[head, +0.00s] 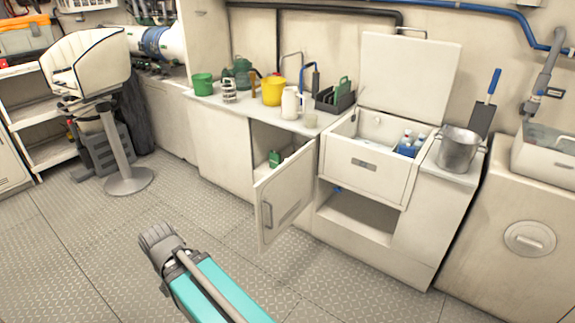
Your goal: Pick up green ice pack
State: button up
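No object is clearly recognisable as the green ice pack. A small green object (276,158) stands inside the open cabinet under the counter; it is too small to tell what it is. Upright green pieces (342,90) sit in a dark caddy (325,104) on the counter, beside the open cool box (365,165). The cool box holds blue-and-white items (408,147) at its right side; part of its inside is hidden by its front wall.
The cabinet door (283,200) stands open into the floor space. On the counter are a green cup (203,84), a yellow bucket (273,91) and a white jug (291,103). A metal bucket (456,148) stands right of the cool box. A pedestal seat (88,65) stands left. The middle floor is clear.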

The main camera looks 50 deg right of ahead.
aim_at(274, 157)
jog(key=z, duration=0.05)
jog(key=k, duration=0.2)
jog(key=z, duration=0.85)
